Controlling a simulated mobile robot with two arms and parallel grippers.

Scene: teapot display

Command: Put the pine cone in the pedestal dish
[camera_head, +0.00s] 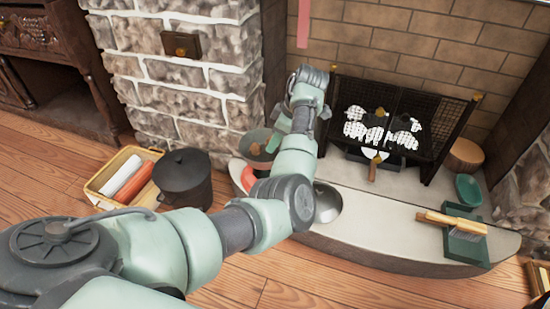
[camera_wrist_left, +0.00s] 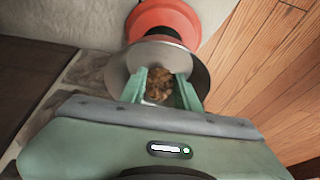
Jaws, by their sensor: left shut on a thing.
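The brown pine cone (camera_wrist_left: 159,85) is between the two green fingers of my left gripper (camera_wrist_left: 160,88) in the wrist view, and the fingers are shut on it. A round grey metal dish (camera_wrist_left: 118,72), which looks like the pedestal dish, lies right behind and below the cone. In the head view my left gripper (camera_head: 268,146) is over this dish (camera_head: 256,135), at the left end of the hearth, with the cone (camera_head: 254,149) showing at its tips. I cannot tell whether the cone touches the dish. My right gripper is not in view.
A black pot (camera_head: 183,178) and a wooden box (camera_head: 111,172) are on the floor at left. A silver bowl (camera_head: 327,203) is on the hearth by my arm. The fireplace screen (camera_head: 450,122) stands behind.

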